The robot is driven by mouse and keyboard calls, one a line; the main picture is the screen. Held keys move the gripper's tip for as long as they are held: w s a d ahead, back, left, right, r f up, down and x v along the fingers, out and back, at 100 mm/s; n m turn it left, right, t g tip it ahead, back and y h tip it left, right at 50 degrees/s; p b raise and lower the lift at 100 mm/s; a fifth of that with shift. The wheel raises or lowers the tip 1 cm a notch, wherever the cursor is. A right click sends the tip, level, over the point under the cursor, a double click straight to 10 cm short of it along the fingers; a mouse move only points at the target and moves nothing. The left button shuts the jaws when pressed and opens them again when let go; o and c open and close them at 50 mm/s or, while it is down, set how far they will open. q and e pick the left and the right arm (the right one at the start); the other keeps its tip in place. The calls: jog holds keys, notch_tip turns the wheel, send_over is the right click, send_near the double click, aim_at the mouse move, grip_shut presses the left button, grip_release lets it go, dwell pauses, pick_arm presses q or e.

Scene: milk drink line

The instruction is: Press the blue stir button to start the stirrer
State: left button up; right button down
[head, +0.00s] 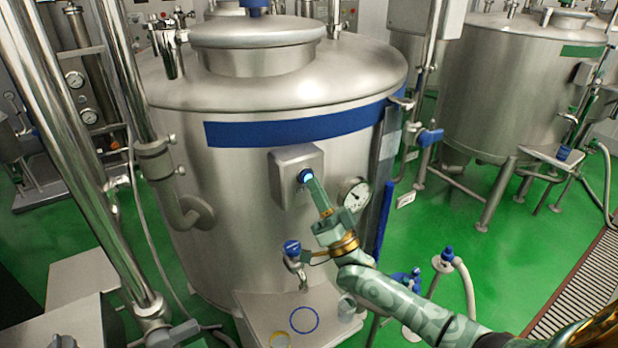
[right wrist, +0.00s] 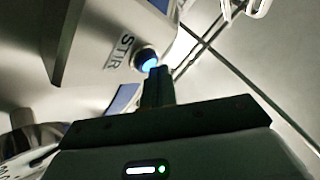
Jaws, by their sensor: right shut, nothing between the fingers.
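The blue stir button (head: 305,175) sits on a grey box (head: 291,160) on the front of the big steel tank (head: 240,220). In the right wrist view the button (right wrist: 146,58) glows light blue beside the printed word STIR. My right gripper (head: 311,184) is shut and empty, its fingertips at the button. In the right wrist view the fingertips (right wrist: 158,72) overlap the button's lower edge; I cannot tell whether they touch it. My left gripper is not in view.
A round gauge (head: 354,193) is right of the box, and a blue-handled tap (head: 292,248) is below it. A small shelf (head: 262,305) carries a blue ring and a metal cup (head: 347,307). A second tank (head: 525,85) stands at the right.

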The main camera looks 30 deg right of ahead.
jog(key=shift+s, duration=0.65)
jog(key=shift+p, duration=0.3)
jog(key=s+p, duration=0.2)
jog(key=s, duration=0.4)
jog(key=shift+d, duration=0.3)
